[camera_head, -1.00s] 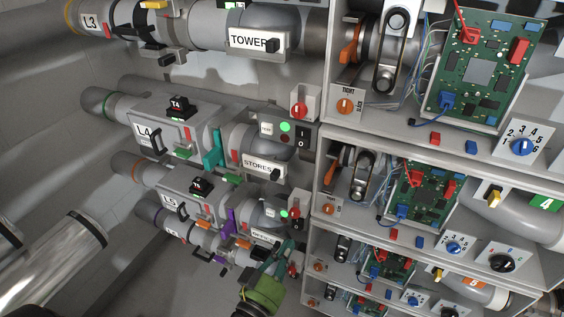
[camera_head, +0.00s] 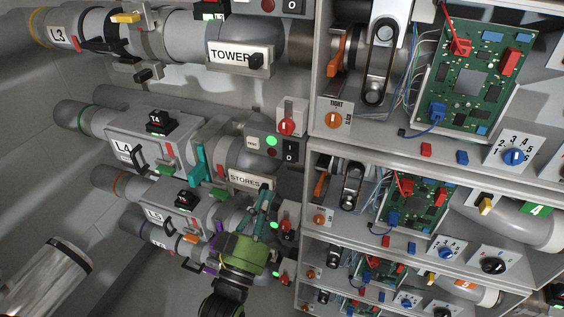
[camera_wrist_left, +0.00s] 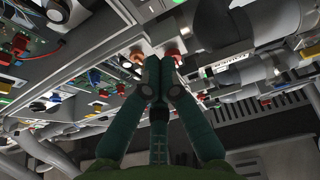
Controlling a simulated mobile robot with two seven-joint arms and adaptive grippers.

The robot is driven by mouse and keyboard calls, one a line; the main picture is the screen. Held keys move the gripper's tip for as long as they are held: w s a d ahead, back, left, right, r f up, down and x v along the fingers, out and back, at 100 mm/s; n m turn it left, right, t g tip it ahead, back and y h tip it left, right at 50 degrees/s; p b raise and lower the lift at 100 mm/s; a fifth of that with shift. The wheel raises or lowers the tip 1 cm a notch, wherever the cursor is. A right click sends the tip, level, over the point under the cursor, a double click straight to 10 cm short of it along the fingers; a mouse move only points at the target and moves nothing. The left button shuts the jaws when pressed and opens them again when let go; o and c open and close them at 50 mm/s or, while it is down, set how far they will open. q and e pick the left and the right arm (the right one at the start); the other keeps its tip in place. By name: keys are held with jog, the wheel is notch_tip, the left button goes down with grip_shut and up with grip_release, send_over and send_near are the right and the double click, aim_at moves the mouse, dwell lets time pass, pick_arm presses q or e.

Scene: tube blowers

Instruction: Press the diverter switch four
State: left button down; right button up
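I cannot tell which part is diverter switch four. The L4 pipe unit (camera_head: 132,143) carries a black switch block marked T4 (camera_head: 160,121). To its right on the same row are a black I/O rocker (camera_head: 290,151), a green lamp (camera_head: 271,141) and a red knob (camera_head: 286,127). Far right, a green plate marked 4 (camera_head: 536,210) sits near a yellow lever (camera_head: 486,205). My left gripper (camera_head: 266,196) reaches up from below, just under the rocker, right of the STORES label (camera_head: 245,179). Its teal fingers (camera_wrist_left: 160,62) look closed together and empty. My right gripper is not in view.
Shelves (camera_head: 420,145) with circuit boards (camera_head: 478,75), blue dials (camera_head: 515,157) and orange levers fill the right. Pipes with labels (camera_head: 232,53) stack on the left. A shiny metal cylinder (camera_head: 50,272) lies lower left. Bare grey wall is at far left.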

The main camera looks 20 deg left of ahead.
aim_at(289, 150)
pick_arm(q)
jog(key=p+x, duration=0.1)
jog(key=x, duration=0.2)
jog(key=f+p+x, duration=0.1)
jog(key=x, duration=0.2)
jog(key=p+x, duration=0.1)
jog(key=x, duration=0.2)
jog(key=shift+w+f, duration=0.65)
jog(key=shift+w, duration=0.25)
